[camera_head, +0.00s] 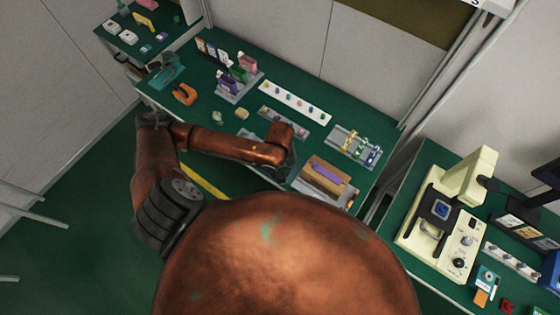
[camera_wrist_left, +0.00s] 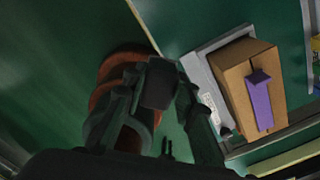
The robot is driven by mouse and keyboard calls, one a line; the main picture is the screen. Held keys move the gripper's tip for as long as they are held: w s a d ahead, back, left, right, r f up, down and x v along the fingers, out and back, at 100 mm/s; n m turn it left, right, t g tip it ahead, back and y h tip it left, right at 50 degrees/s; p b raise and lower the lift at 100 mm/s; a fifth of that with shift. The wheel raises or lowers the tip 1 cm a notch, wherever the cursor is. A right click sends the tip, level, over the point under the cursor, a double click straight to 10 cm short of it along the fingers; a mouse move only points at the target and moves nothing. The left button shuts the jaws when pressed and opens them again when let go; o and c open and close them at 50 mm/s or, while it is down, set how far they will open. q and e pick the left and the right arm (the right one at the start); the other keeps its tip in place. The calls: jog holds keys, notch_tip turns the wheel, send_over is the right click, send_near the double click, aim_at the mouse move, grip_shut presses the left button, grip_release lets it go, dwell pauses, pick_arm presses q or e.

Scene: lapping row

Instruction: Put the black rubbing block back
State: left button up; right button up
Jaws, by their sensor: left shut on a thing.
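My left gripper (camera_head: 284,170) reaches over the front part of the green table, just left of a cardboard box. In the left wrist view its two dark fingers close on a dark grey-black block (camera_wrist_left: 160,86), which I take to be the black rubbing block. The block is held between the fingertips; its lower part is hidden by the gripper. In the head view the block cannot be told apart from the dark gripper. My right gripper is not in view.
The cardboard box (camera_head: 316,181) with a purple bar (camera_head: 327,173) on top stands close right of the gripper. Behind are a long white strip (camera_head: 283,95) of small pieces and a grey rack (camera_head: 345,141). An orange tool (camera_head: 185,94) lies at left.

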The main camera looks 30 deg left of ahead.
pick_arm(q)
jog(key=w+a+f, duration=0.1)
jog(key=w+f, duration=0.1)
jog(key=w+a+f, duration=0.2)
jog(key=w, duration=0.1)
jog(key=w+a+f, duration=0.1)
jog(key=w+f, duration=0.2)
jog(key=shift+a, duration=0.4)
jog(key=shift+w+a+f, duration=0.25)
jog(key=shift+w+f, duration=0.15)
jog(key=shift+f, duration=1.75)
jog(key=shift+f, duration=0.15)
jog(key=o, duration=1)
notch_tip(320, 180, up, 12)
jog(key=shift+r, duration=0.15)
